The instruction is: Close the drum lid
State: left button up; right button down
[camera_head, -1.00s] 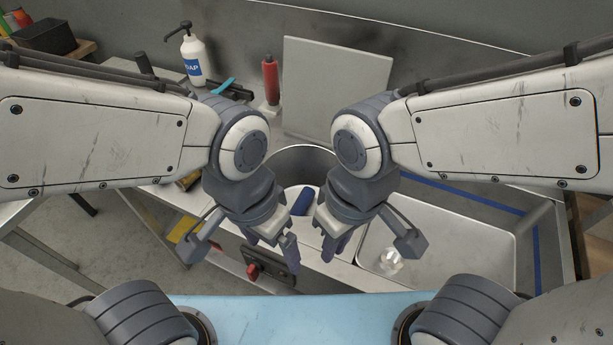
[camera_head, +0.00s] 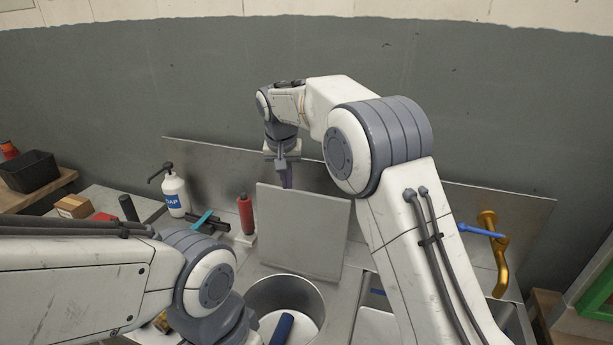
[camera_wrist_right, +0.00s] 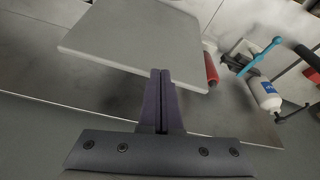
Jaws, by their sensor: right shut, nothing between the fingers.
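The drum lid (camera_head: 303,232) is a flat grey square panel, raised and leaning back behind the open drum (camera_head: 312,297). The drum is a round metal-walled bin with a blue object (camera_head: 282,330) inside. My right gripper (camera_head: 287,184) is shut and empty at the lid's top edge, seemingly behind it. In the right wrist view the shut fingers (camera_wrist_right: 161,74) overlap the edge of the lid (camera_wrist_right: 135,38); whether they touch it I cannot tell. My left arm is at the lower left, with its fingers outside the picture.
A soap bottle (camera_head: 175,194) and a red bottle (camera_head: 246,213) stand left of the lid. A metal backsplash (camera_head: 215,165) runs behind it. A golden faucet (camera_head: 499,262) with a blue handle is on the right. A black bin (camera_head: 28,171) sits far left.

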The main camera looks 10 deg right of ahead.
jog(key=w+d+m+h+p, duration=0.1)
jog(key=w+d+m+p, duration=0.15)
jog(key=w+d, duration=0.45)
jog(key=w+r+p+x, duration=0.15)
jog(key=p+x, duration=0.25)
jog(key=x, duration=0.6)
pick_arm(q)
notch_tip(320, 180, up, 10)
jog(key=p, duration=0.2)
jog(key=shift+f, duration=0.25)
pick_arm(e)
jog(key=shift+s+a+f+m+t, duration=0.15)
jog(key=shift+s+a+f+t, duration=0.1)
jog(key=shift+s+a, duration=0.4)
jog(key=shift+s+a+f+m+t, duration=0.1)
jog(key=shift+s+a+f+t, duration=0.15)
jog(key=shift+s+a, duration=0.4)
pick_arm(q)
jog(key=shift+f, duration=0.15)
pick_arm(e)
jog(key=shift+s+d, duration=0.15)
